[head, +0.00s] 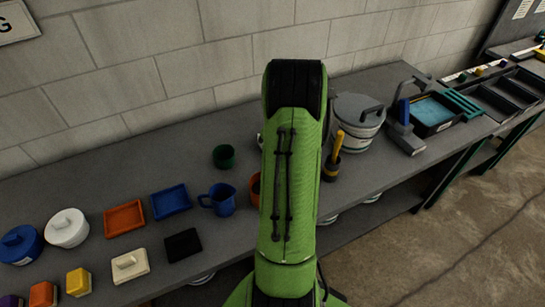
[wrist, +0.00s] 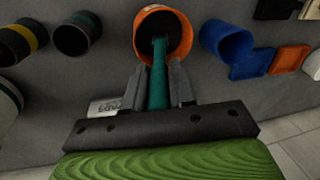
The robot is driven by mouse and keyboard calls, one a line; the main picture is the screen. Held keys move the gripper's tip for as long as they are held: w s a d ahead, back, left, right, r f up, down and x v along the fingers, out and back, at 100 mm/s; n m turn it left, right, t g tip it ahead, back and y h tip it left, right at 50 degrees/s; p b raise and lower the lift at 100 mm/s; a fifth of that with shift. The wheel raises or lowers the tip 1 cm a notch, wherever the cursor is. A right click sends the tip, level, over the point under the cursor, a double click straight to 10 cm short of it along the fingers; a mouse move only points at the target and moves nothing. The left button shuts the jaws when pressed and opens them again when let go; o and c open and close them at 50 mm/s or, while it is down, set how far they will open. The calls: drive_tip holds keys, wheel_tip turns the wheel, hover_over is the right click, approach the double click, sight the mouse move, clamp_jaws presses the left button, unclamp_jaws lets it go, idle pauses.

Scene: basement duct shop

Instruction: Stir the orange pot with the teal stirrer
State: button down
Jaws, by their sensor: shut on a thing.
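The orange pot (wrist: 186,16) stands on the grey bench with its dark opening towards the wrist camera. In the head view only a sliver of the orange pot (head: 255,189) shows at the left edge of my arm. My gripper (wrist: 158,78) is shut on the teal stirrer (wrist: 158,88), one finger on each side of it. The stirrer's far end reaches into the mouth of the pot; whether it touches the bottom or wall is unclear. My arm hides the gripper and stirrer in the head view.
A blue mug (head: 221,199) stands close beside the pot. A dark cup with a teal band (wrist: 77,36) and a yellow-banded holder (wrist: 22,42) stand on the pot's other side. A dark green cup (head: 224,157) and a lidded grey pot (head: 352,126) are farther back.

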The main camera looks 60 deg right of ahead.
drive_tip(key=shift+s+d+r+p, duration=0.15)
drive_tip(key=shift+d+r+p, duration=0.05)
drive_tip(key=shift+r+p, duration=0.9)
drive_tip(key=shift+s+d+r+p, duration=0.1)
drive_tip(key=shift+d+r+p, duration=0.1)
drive_tip(key=shift+r+p, duration=0.85)
drive_tip(key=shift+s+d+r+p, duration=0.2)
drive_tip(key=shift+r+p, duration=0.45)
drive_tip(key=shift+r, duration=0.9)
wheel_tip(320, 180, up, 3)
drive_tip(key=shift+w+f+p, duration=0.1)
drive_tip(key=shift+p, duration=0.75)
drive_tip(key=shift+r, duration=1.05)
